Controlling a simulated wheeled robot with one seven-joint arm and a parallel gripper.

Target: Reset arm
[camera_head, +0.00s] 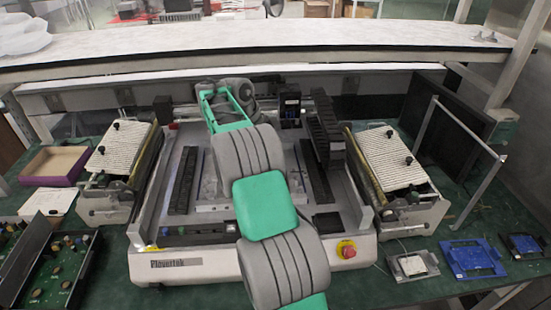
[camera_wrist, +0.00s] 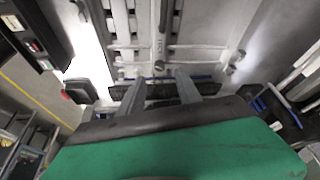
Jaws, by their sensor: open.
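My arm, grey and green, reaches up through the middle of the head view over a white bench machine (camera_head: 200,262). My gripper is mostly hidden behind the arm's far links in the head view. In the wrist view my gripper (camera_wrist: 165,92) shows two grey fingers set apart with nothing between them. The fingers point toward a grey machine surface with slots and rails (camera_wrist: 205,55). I cannot tell the exact gap between the fingertips and that surface.
Roller units with ribbed white tops stand left (camera_head: 122,148) and right (camera_head: 388,157) of the machine. A red-yellow stop button (camera_head: 346,249) is at its front right. Blue fixtures (camera_head: 472,259) lie at right, circuit boards (camera_head: 62,270) at left. A shelf (camera_head: 270,38) spans the back.

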